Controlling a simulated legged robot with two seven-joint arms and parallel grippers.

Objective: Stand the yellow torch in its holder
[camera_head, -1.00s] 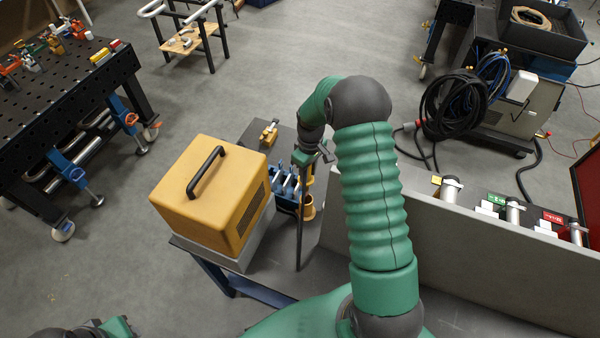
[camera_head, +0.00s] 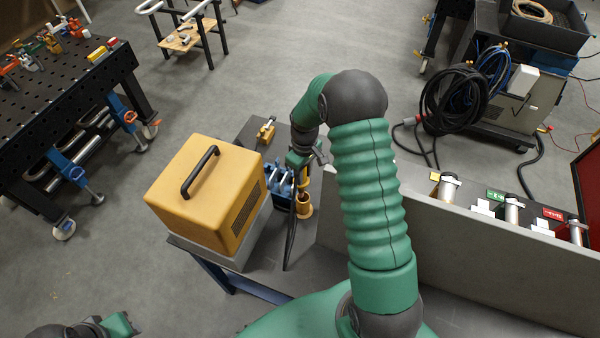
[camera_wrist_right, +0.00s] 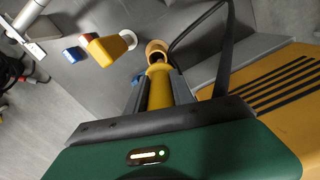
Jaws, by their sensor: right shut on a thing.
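An orange cup-shaped holder (camera_wrist_right: 157,46) shows just beyond the torch's far end. I cannot tell whether the torch is inside it or only in line with it. In the head view the holder (camera_head: 304,209) is just below the gripper, and the torch is mostly hidden. A dark hose (camera_head: 290,240) hangs in front.
A yellow box (camera_head: 205,190) with a black handle stands close left of the gripper. A blue rack (camera_head: 280,180) is beside the holder. A grey panel (camera_head: 470,240) runs to the right. Another yellow piece (camera_wrist_right: 108,48) lies beside the holder in the wrist view.

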